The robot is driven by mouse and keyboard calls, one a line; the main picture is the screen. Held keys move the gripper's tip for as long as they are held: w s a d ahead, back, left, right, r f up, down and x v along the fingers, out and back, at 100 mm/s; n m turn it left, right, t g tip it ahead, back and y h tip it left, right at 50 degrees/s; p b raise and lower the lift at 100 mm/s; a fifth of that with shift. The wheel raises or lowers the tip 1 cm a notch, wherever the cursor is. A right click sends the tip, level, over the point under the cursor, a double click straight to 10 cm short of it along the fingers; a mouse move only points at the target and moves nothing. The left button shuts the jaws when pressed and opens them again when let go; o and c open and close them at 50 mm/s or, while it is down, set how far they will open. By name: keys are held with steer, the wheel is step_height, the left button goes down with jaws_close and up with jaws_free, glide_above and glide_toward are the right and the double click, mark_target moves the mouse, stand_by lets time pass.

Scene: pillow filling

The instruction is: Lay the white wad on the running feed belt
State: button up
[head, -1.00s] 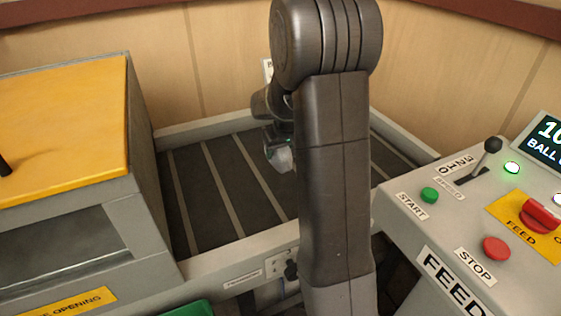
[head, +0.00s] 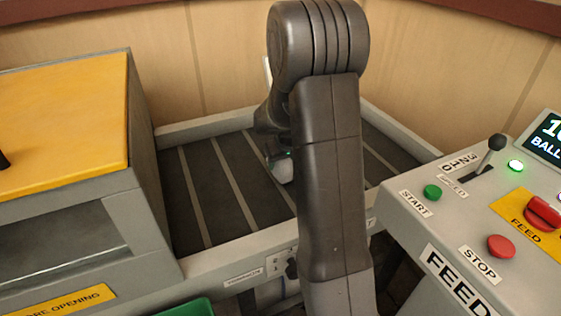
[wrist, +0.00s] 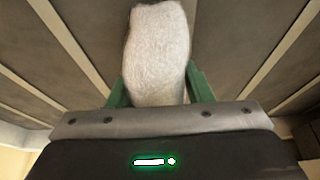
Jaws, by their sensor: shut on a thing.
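The white wad (wrist: 158,50) is a fluffy, upright lump between the green fingers of my gripper (wrist: 160,90) in the wrist view. My gripper is shut on it. In the head view a small part of the wad (head: 283,170) shows left of my arm, over the belt; my arm hides the rest and most of the gripper. The feed belt (head: 208,190) is dark with pale cross strips and lies between light side rails. I cannot tell whether the wad touches the belt.
A grey machine with a yellow top (head: 65,115) stands left of the belt. A control panel with a green start button (head: 433,191), a red stop button (head: 501,246) and a lever (head: 490,150) stands at the right. A wooden wall is behind. A green object edge (head: 188,307) shows below.

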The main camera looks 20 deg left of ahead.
steer(key=o, duration=1.1)
steer(key=shift+c, duration=0.2)
steer(key=shift+r+p, duration=0.65)
steer(key=v, duration=1.2)
